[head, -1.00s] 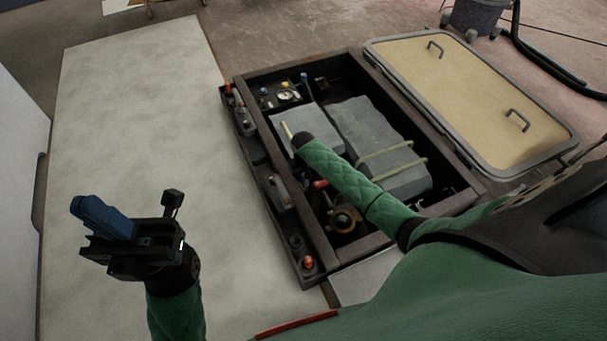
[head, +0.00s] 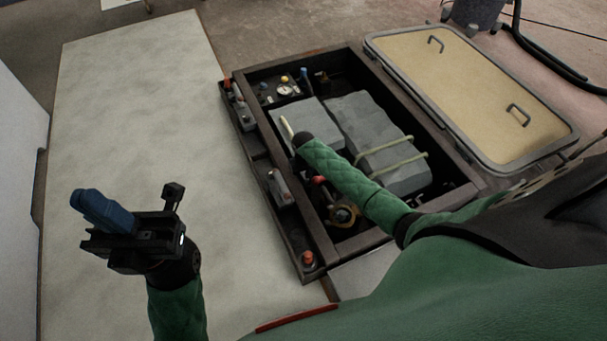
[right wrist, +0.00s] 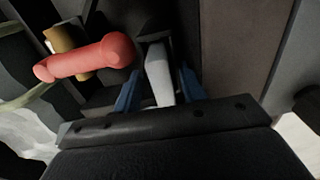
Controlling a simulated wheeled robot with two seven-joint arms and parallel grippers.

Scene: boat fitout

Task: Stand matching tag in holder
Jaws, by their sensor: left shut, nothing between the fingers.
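My left gripper (head: 98,212), with blue fingers, is shut and empty above the pale panel at the left. My right arm reaches over the open locker; its gripper is hidden in the head view. In the right wrist view my right gripper (right wrist: 159,82) has its blue fingers apart, one on each side of an upright pale grey piece (right wrist: 158,72). Narrow dark gaps seem to show beside the piece. I cannot tell whether it is the tag, and its lower end is hidden. No holder can be made out clearly.
The open locker (head: 345,245) has a dark raised rim and holds grey blocks (head: 362,125), one strapped. A red handle (right wrist: 85,60) lies close left of my right fingers. A beige lid (head: 470,90) lies at the right. The pale panel (head: 130,110) is clear.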

